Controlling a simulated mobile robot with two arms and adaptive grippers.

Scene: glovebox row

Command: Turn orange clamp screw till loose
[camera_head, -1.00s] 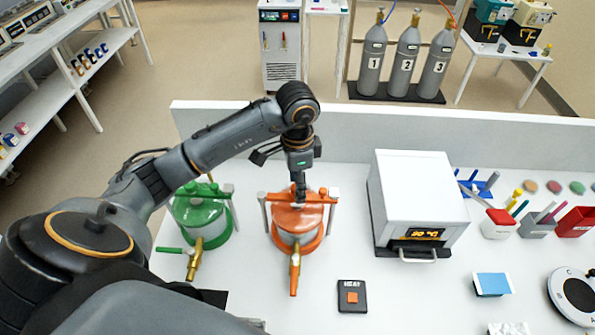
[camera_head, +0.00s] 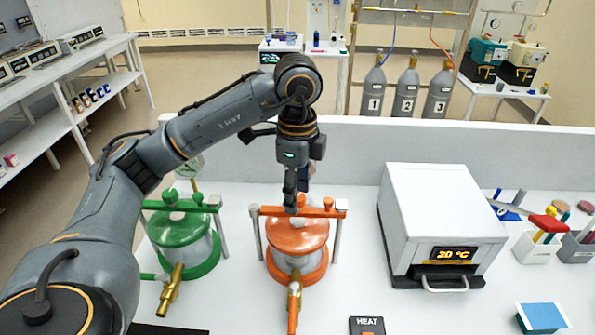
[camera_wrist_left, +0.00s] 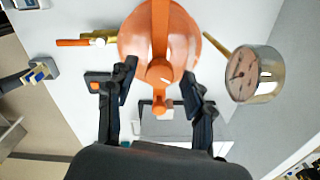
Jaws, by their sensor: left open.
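The orange vessel (camera_head: 297,262) stands on the white bench with an orange clamp bar (camera_head: 323,212) across its lid. In the left wrist view the orange clamp screw (camera_wrist_left: 160,73) sits at the middle of the bar, with a pale mark on it. Contact cannot be told. My right gripper is not seen.
A green vessel (camera_head: 180,230) stands to the left. A white oven (camera_head: 440,215) reading 20 °C stands to the right. A round gauge (camera_wrist_left: 248,75) is close to the fingers. A HEAT pad (camera_head: 367,326) lies in front. A low wall (camera_head: 400,145) runs behind.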

